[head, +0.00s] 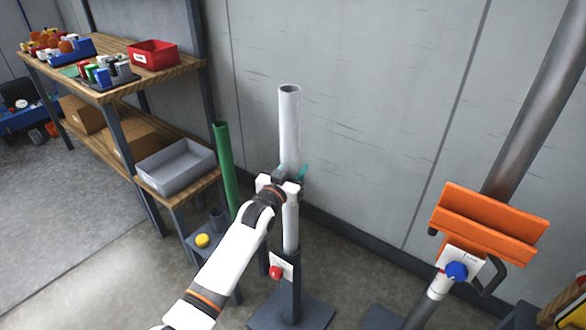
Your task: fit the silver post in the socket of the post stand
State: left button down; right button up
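The silver post (290,130) stands upright in the middle of the head view, its open top end up. My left gripper (292,176) is around the post at about mid-height and looks shut on it. The post stand (291,295) is below, a dark column on a flat floor plate, with a red knob (275,272) and a white label. The post's lower end is in line with the top of the column and meets it in this view. I cannot tell how deep it sits in the socket. My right gripper is not in view.
A green post (226,170) stands by a small dark stand with a yellow knob (203,240). A wooden shelf unit (180,82) with bins is at left. A wall is behind.

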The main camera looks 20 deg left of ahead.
pick_arm(q)
jog(key=shift+f+b, duration=1.65)
jog(key=shift+f, duration=1.05)
jog(key=c, duration=0.7)
grip_release()
jog(key=s+a, duration=0.1)
jog(key=s, duration=1.1)
jog(key=shift+a+p, duration=0.4)
jog(key=shift+p, duration=0.05)
jog(key=shift+f, duration=0.1)
